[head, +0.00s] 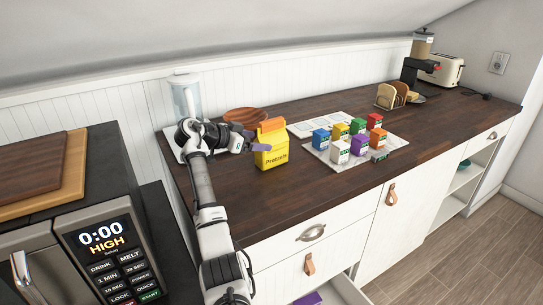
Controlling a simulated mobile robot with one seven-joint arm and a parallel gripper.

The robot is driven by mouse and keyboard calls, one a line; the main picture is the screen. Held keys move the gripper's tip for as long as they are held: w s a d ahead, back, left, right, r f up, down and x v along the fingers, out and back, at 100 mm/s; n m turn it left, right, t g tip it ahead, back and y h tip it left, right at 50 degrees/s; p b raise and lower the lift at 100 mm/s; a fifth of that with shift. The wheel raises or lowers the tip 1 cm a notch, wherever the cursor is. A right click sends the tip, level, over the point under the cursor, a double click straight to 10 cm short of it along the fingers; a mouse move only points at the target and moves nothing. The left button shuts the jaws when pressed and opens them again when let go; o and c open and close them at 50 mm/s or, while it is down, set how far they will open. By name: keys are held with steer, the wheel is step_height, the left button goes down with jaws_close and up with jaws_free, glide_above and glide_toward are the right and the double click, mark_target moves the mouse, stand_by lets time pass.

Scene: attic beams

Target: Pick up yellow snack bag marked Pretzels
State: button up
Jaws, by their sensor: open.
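The yellow snack bag marked Pretzels (272,157) stands upright on the dark wooden counter, with an orange band along its top. My gripper (258,143) is open at the bag's left side. One purple-grey finger overlaps the bag's upper left front. The other finger is hard to make out, so I cannot tell whether the bag is between the fingers or whether they touch it.
A brown bowl (243,116) is behind the bag, and a clear container (187,97) stands behind my arm. Several small coloured cartons stand on a pale mat (392,141) to the right. A microwave (110,262) is at left. The front-right counter is clear.

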mark_target(268, 142)
steer(key=shift+w+a+x, duration=0.15)
steer(key=shift+x, duration=1.35)
steer(key=shift+w+a+x, duration=0.15)
steer(key=shift+x, duration=1.35)
steer(key=shift+f, duration=0.1)
jaws_close()
